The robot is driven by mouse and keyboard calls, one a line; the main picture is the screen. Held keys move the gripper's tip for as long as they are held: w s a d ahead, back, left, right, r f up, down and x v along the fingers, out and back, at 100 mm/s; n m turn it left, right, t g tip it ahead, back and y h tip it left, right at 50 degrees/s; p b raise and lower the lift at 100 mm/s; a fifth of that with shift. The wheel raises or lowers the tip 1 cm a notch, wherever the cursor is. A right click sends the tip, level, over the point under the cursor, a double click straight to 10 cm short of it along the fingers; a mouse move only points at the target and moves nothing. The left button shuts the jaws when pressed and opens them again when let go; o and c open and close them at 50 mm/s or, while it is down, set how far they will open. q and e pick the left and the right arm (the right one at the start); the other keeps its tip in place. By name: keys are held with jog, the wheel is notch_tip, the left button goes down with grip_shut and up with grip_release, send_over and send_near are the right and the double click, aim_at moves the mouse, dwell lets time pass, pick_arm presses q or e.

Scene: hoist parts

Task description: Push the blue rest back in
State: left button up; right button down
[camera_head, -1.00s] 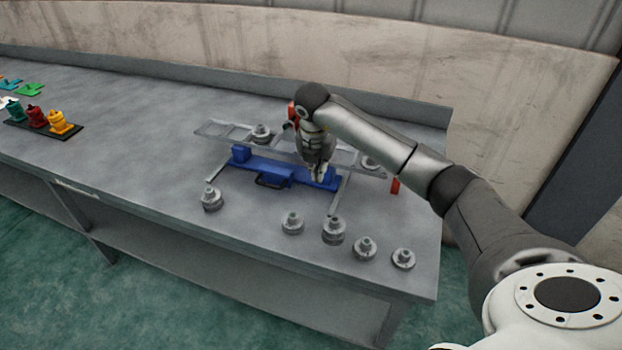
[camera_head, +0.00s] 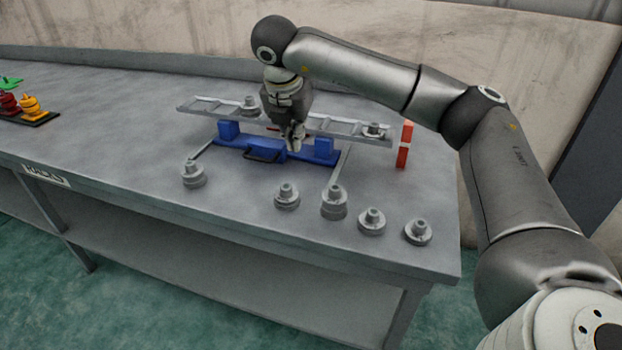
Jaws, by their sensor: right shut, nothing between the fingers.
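The blue rest (camera_head: 265,150) lies on the grey table, with raised blocks at both ends and a dark handle on its front side. It sits on the near side of a grey ladder-like frame (camera_head: 340,127), between two thin grey rails on the table. My right gripper (camera_head: 293,145) points down just over the middle-right part of the rest, its fingers shut and empty. I cannot tell whether the fingertips touch the rest. The gripper hides part of the frame and of the rest behind it. My left gripper is not in view.
Several grey stepped discs (camera_head: 287,197) stand along the table's front, and others sit on the frame. Red and yellow parts on a black tray (camera_head: 40,119) are far left. The table's middle left is clear.

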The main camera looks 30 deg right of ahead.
jog(key=x, duration=0.3)
jog(key=s+b+x, duration=0.1)
jog(key=x, duration=0.6)
jog(key=shift+s+d+f+b, duration=0.2)
jog(key=shift+s+f+b, duration=0.05)
jog(key=shift+b, duration=0.15)
jog(key=shift+w+d, duration=0.75)
jog(key=shift+d, duration=0.15)
jog(key=shift+w+d+f, duration=0.1)
jog(key=shift+w+d, duration=0.4)
jog(key=shift+d, duration=0.2)
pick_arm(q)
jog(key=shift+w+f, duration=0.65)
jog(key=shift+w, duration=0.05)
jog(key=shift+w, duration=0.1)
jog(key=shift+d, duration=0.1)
